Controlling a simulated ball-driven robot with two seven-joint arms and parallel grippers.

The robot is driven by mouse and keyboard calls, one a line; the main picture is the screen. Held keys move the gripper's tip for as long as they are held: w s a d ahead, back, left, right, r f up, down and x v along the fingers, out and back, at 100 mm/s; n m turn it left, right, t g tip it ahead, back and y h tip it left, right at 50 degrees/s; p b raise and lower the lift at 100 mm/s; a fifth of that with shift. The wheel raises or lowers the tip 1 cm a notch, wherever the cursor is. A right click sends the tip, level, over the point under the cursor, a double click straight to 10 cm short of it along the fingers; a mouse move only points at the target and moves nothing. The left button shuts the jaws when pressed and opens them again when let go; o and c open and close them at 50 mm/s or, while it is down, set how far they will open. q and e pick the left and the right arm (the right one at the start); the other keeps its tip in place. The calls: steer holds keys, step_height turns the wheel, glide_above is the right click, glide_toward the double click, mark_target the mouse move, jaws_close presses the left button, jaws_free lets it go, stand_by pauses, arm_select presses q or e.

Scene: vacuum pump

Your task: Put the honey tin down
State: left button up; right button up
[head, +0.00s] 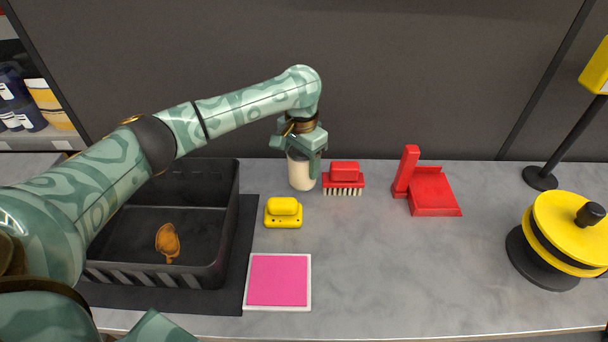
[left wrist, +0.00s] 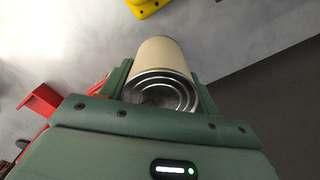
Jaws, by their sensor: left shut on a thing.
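The honey tin (head: 300,171) is a cream cylinder near the back of the grey counter, left of the red brush. My left gripper (head: 305,153) comes down over it from above and is shut around its upper part. In the left wrist view the tin (left wrist: 162,62) shows its metal end between the two fingers of my left gripper (left wrist: 163,88). The tin looks upright in the head view. I cannot tell whether its base touches the counter.
A red brush (head: 344,177) stands close on the tin's right, with a red dustpan (head: 432,190) beyond. A yellow block-shaped thing (head: 283,213) and a pink pad (head: 278,280) lie nearer. A black crate (head: 215,240) is at left. The counter's right middle (head: 400,265) is clear.

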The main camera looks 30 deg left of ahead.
mark_target(303, 171)
arm_select(q)
steer(key=f+b, duration=0.1)
steer(key=f, duration=0.1)
steer(key=f+b, duration=0.1)
steer(key=shift+w+f+b, duration=0.2)
steer(key=shift+f+b, duration=0.1)
steer(key=shift+f, duration=0.1)
steer(key=shift+r, duration=0.15)
steer(key=o, duration=1.3)
steer(key=shift+c, duration=0.2)
step_height(303, 171, up, 12)
steer(key=p, duration=0.6)
